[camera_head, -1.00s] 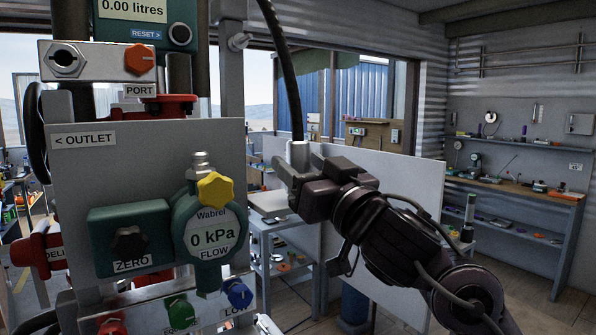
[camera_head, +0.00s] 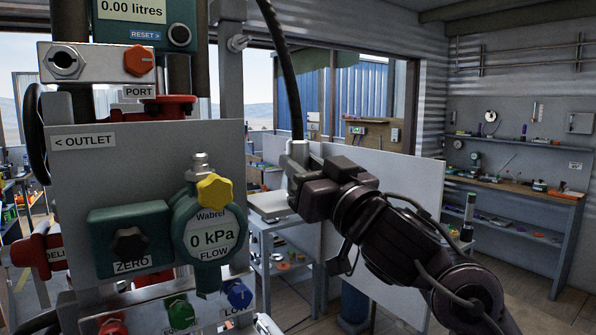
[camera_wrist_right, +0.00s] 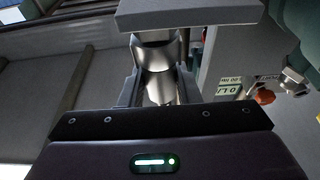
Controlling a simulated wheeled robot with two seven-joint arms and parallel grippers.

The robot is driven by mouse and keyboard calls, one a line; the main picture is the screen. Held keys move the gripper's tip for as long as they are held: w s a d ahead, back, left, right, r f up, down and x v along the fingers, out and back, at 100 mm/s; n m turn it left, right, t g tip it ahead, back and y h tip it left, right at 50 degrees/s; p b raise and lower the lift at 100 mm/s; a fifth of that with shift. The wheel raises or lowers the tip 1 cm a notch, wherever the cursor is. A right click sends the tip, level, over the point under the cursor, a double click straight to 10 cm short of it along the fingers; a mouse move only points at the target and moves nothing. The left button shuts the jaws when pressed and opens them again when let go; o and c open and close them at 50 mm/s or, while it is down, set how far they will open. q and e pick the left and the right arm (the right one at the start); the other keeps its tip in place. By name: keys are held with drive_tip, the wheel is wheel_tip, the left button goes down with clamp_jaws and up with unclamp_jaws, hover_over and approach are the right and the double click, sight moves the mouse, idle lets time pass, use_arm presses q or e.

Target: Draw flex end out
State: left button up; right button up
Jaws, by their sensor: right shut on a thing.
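The flex is a black hose (camera_head: 289,80) that hangs from the top of the head view. Its silver metal end (camera_head: 298,152) points down and is largely hidden behind my right gripper (camera_head: 296,180). That gripper is shut on the silver end from the right. In the right wrist view the shiny cylinder (camera_wrist_right: 157,80) sits between the two fingers, below a flat grey block (camera_wrist_right: 188,14). Whether the lower tip sits in a holder cannot be told. My left gripper is not in view.
A valve panel (camera_head: 75,205) stands at the left, with a PORT block (camera_head: 95,62), a yellow handwheel (camera_head: 215,191) and a round 0 kPa gauge (camera_head: 209,238). A white board (camera_head: 405,185) and workbench (camera_head: 530,190) stand behind my right arm.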

drive_tip(key=shift+r, duration=0.15)
wheel_tip(320, 180, up, 9)
drive_tip(key=p, duration=0.9)
drive_tip(key=shift+r, duration=0.1)
idle(0.4)
